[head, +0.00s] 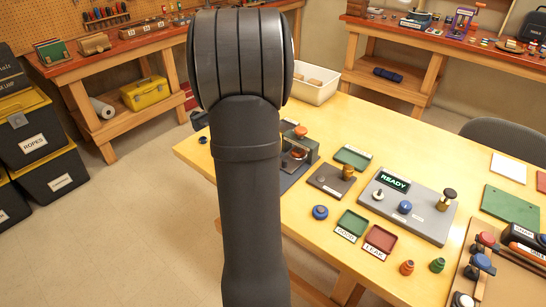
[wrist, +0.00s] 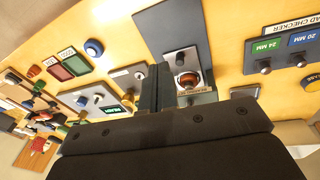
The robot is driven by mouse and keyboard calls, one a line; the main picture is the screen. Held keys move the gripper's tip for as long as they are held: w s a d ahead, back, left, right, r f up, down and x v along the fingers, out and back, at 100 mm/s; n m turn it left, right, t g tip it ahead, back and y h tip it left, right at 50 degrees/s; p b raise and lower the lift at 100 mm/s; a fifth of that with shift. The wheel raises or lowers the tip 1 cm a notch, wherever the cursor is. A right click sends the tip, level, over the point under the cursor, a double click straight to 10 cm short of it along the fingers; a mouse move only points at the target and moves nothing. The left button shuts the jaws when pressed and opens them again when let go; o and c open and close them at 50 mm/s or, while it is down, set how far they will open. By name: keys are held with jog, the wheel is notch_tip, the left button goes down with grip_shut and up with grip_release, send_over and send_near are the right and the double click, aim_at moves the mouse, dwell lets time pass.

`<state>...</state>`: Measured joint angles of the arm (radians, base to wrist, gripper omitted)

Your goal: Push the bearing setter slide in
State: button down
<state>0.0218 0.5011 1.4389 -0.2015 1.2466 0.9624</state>
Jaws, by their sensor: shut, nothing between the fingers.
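The bearing setter appears to be the dark-based device (head: 299,152) in the head view, partly hidden behind my arm. In the wrist view it seems to be the dark plate (wrist: 165,22) bearing a silver block (wrist: 178,58) and an orange-brown round part (wrist: 188,80). I cannot clearly tell which part is the slide. My gripper (wrist: 158,76) is shut and empty. In the wrist view its dark fingers show just left of the silver block; I cannot tell whether they touch it. In the head view my arm hides the gripper.
A grey station with a READY display (head: 394,181) stands to the right on the yellow table. A white bin (head: 316,84) stands behind.

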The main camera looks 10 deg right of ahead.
jog(key=w+a+f+n+t+h, duration=0.1)
jog(key=a+f+n+t+h, duration=0.2)
jog(key=n, duration=1.3)
jog(key=a+f+n+h, duration=0.3)
jog(key=a+n, duration=0.1)
jog(key=n, duration=1.2)
jog(key=x, duration=1)
jog(key=shift+w, duration=0.1)
jog(key=d, duration=0.1)
jog(key=w+d, duration=0.1)
jog(key=d, duration=0.1)
jog(key=shift+w+d, duration=0.15)
jog(key=shift+d, duration=0.15)
